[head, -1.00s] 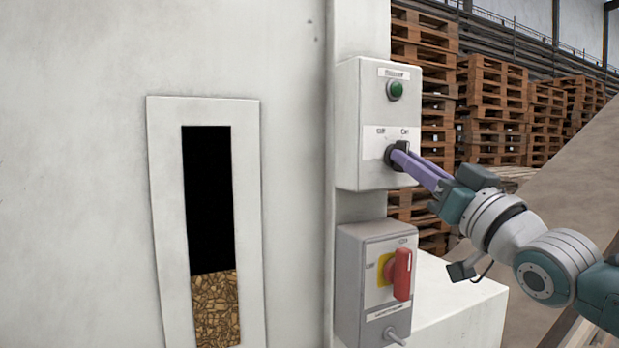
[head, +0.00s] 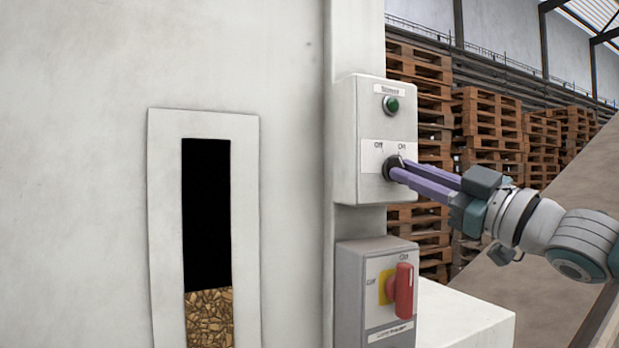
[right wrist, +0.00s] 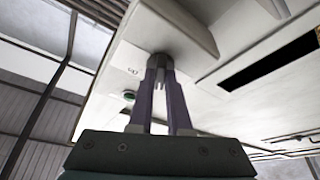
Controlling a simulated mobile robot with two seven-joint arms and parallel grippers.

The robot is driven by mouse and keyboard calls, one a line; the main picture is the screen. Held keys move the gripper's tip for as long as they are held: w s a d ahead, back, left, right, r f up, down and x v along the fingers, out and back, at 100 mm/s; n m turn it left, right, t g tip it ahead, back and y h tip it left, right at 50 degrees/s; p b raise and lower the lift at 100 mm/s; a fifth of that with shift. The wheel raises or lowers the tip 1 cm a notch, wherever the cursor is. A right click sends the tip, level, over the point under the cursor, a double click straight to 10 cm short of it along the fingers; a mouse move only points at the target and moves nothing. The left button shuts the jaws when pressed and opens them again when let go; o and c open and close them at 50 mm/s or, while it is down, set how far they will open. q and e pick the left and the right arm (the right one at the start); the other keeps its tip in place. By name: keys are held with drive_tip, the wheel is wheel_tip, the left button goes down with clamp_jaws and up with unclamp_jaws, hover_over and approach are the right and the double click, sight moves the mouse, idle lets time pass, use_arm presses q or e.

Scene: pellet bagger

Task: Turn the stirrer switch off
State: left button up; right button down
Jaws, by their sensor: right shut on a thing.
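The stirrer box (head: 347,140) is a pale upright box on the right edge of the machine, with a label on top, a green lamp (head: 391,104) and "Off" and "On" marks. Its black stirrer switch (head: 391,166) sits below the marks; which mark it points at is hard to tell. My right gripper (head: 397,171) is shut on the switch, its purple fingers coming in from the right. My left gripper is not in view.
A second grey box (head: 350,290) with a red handle (head: 403,290) on a yellow plate stands just below. A window (head: 250,200) at left shows brown pellets (head: 209,318). Stacked pallets (head: 490,125) stand behind. A white ledge (head: 470,315) lies under the right arm.

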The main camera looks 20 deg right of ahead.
idle(0.4)
drive_tip(key=c, duration=0.9)
unclamp_jaws()
drive_tip(key=shift+o, duration=0.2)
drive_tip(key=b+v, duration=0.4)
drive_tip(key=v, duration=0.6)
